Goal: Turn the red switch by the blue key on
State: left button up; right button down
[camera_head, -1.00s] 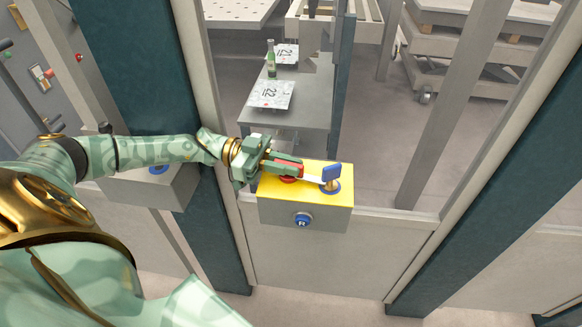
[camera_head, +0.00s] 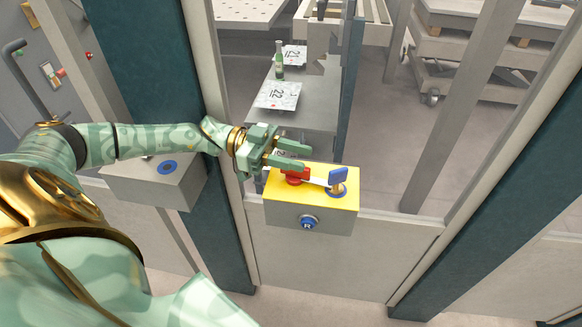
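The red switch (camera_head: 297,174) sits on the yellow top of a grey control box (camera_head: 285,213). The blue key (camera_head: 338,176) stands upright in its round lock to the right of the switch. A white strip (camera_head: 319,182) lies between the switch and the key. My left gripper (camera_head: 309,157) is just above and behind the red switch, its two fingers apart with nothing between them. The lower finger is close to the switch; I cannot tell whether they touch. My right gripper is not in view.
A blue button marked R (camera_head: 309,223) is on the box's front. Another grey box with a blue button (camera_head: 167,168) stands at the left. Fence posts flank the box. Behind it, a grey table (camera_head: 310,112) holds a green bottle (camera_head: 279,60) and numbered sheets.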

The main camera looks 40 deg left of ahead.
pick_arm(q)
jog(key=s+d+r+p, duration=0.4)
jog(key=s+d+r, duration=0.4)
jog(key=s, duration=0.3)
jog(key=shift+s+r, duration=0.15)
jog(key=shift+r, duration=0.55)
